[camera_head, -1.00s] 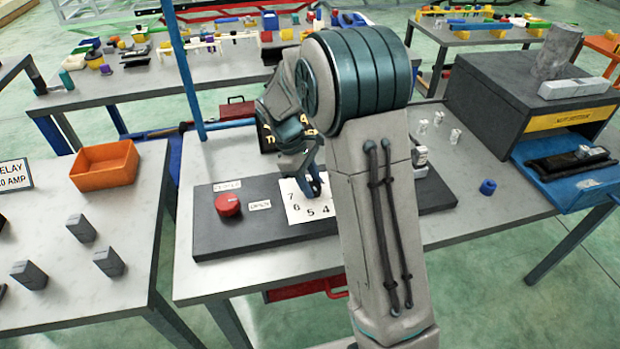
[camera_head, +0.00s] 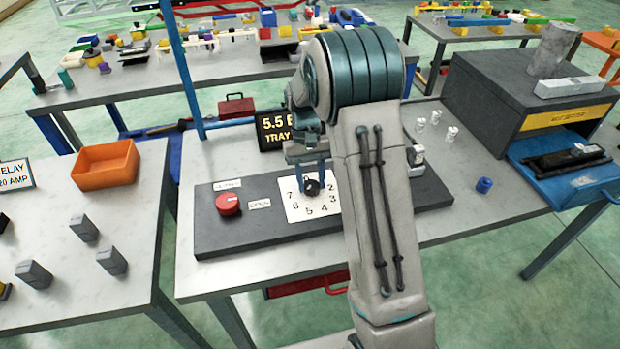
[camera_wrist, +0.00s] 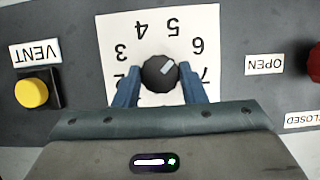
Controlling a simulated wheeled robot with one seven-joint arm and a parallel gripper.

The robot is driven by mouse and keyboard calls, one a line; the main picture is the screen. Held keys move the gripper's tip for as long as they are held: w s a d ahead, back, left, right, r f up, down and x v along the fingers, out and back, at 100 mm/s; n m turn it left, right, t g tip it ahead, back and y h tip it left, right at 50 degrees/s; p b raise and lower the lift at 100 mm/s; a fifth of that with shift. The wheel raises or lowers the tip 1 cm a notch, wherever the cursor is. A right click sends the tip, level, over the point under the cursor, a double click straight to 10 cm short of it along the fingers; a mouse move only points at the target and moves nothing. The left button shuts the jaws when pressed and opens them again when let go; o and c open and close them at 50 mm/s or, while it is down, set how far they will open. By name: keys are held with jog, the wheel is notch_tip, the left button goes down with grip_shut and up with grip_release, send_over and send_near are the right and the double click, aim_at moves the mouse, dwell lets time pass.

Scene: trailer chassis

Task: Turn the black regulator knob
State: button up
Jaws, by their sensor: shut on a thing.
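The black regulator knob (camera_head: 312,187) sits on a white numbered dial plate (camera_head: 296,208) on the dark panel. In the wrist view the knob (camera_wrist: 159,72) shows a white pointer mark facing roughly toward the 6, and the dial appears upside down. My gripper (camera_wrist: 159,80) has one blue finger on each side of the knob and is shut on it. In the head view my gripper (camera_head: 312,178) comes down over the dial from behind. My fingers hide parts of the numbers 2 and 7 in the wrist view.
A red knob (camera_head: 228,204) stands left of the dial, by labels. A yellow VENT button (camera_wrist: 32,93) is on the dial's other side. A display sign (camera_head: 275,130) stands behind the panel. A blue cylinder (camera_head: 484,185) and small pale parts lie to the right.

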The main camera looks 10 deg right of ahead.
jog(key=shift+m+y, duration=0.5)
jog(key=shift+m, duration=0.8)
jog(key=shift+d, duration=0.1)
jog(key=o, duration=1)
jog(key=v, duration=1.3)
jog(key=shift+d+r+b, duration=0.1)
jog(key=shift+r+b, duration=0.2)
jog(key=shift+r, duration=0.1)
